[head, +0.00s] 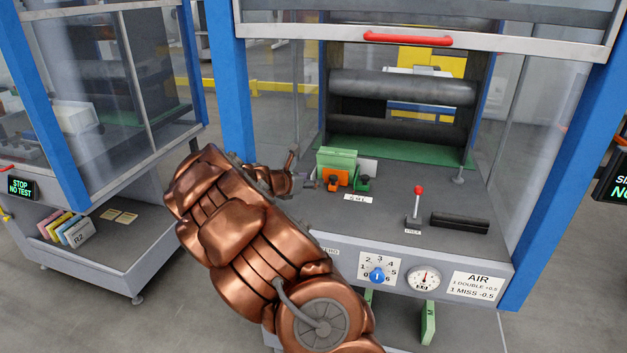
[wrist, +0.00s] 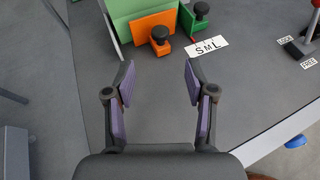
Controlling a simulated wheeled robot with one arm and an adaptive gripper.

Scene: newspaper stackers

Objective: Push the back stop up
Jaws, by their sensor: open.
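Nothing in view is labelled as the back stop, so I cannot tell which part it is. A pale green block (head: 338,158) stands on the grey deck of the middle machine; it also shows in the wrist view (wrist: 130,8). In front of it is an orange bracket (wrist: 145,33) with a black knob (wrist: 159,34). To its right is a green bracket (wrist: 193,22) with another black knob (wrist: 202,9). A white S M L label (wrist: 206,46) lies beside them. My gripper (wrist: 158,75) is open and empty over the deck, short of the orange bracket. It also shows in the head view (head: 299,182).
A red-knobbed lever (head: 419,191) and a black bar (head: 460,223) are on the deck to the right. Dark rollers (head: 402,88) lie behind. Blue posts (head: 232,95) flank the opening, under a raised guard with a red handle (head: 408,40). The deck before the brackets is clear.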

